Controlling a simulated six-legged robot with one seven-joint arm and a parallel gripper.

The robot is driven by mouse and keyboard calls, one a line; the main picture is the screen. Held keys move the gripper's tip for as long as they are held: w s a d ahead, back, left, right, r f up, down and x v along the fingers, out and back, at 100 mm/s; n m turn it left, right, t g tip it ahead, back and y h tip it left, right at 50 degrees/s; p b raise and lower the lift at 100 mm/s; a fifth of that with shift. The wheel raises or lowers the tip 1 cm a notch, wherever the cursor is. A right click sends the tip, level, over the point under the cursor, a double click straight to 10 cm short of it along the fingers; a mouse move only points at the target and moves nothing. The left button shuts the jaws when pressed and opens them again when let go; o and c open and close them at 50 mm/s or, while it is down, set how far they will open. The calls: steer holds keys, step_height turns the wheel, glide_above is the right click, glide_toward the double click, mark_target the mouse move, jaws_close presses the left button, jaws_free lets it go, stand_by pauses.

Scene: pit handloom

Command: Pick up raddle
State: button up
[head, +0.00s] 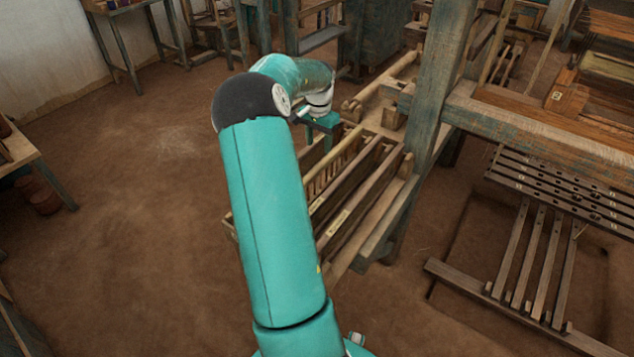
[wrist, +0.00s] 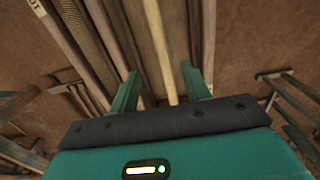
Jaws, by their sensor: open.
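Several long wooden loom parts lie side by side on a low wooden rack (head: 375,235). A pale bar (head: 343,152) with a row of upright pegs along its side looks like the raddle, but I cannot be sure which part is which. My gripper (head: 320,140) is over the far end of these parts, its fingers pointing down, open and empty. In the wrist view a pale bar (wrist: 161,45) runs lengthwise between the two spread fingertips (wrist: 159,72). I cannot tell how far below them it is. My arm hides part of the rack's left side.
Beside the pale bar lie a ridged strip (wrist: 82,28) and a bar with a pale label (head: 338,222). A thick loom post (head: 437,80) stands close to the rack's right side. Open earth floor (head: 130,190) lies to the left.

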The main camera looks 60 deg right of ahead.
mark_target(318, 167)
step_height(318, 167, down, 13)
steer(key=shift+w+f, duration=0.1)
jaws_close()
stand_by(0.5)
